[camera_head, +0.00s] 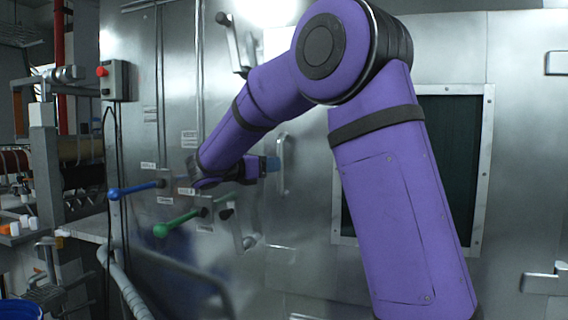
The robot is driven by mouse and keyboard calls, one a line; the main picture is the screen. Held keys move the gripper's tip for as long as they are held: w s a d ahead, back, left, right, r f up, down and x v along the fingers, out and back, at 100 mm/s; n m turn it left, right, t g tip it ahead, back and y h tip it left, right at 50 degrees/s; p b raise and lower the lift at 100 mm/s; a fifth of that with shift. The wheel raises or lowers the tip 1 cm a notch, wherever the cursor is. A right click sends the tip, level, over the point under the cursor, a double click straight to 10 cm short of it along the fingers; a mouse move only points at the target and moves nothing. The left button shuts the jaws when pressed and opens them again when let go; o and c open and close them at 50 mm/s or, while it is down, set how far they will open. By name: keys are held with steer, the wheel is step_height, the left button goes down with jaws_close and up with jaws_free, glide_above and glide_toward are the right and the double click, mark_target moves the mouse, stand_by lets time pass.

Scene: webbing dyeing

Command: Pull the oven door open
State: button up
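The oven door (310,215) is a large metallic panel in the middle and right, with a dark framed window (460,150) behind my purple arm. It looks closed. A vertical metal bar handle (287,165) stands on the door's left part. My gripper (271,164) is just left of this handle, pointing right, its end overlapping or close to the bar in the picture. The fingers are small and partly hidden, so I cannot tell whether they are open, shut or touching the handle.
A blue-knobbed lever (135,190) and a green-knobbed lever (180,222) stick out from the metal wall left of the door. A control box (114,80) with a red button is at upper left. Pipes and machinery fill the far left.

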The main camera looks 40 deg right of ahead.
mark_target(286, 162)
steer(key=d, duration=0.5)
steer(key=shift+w+d, duration=0.15)
steer(key=shift+d, duration=0.25)
jaws_close()
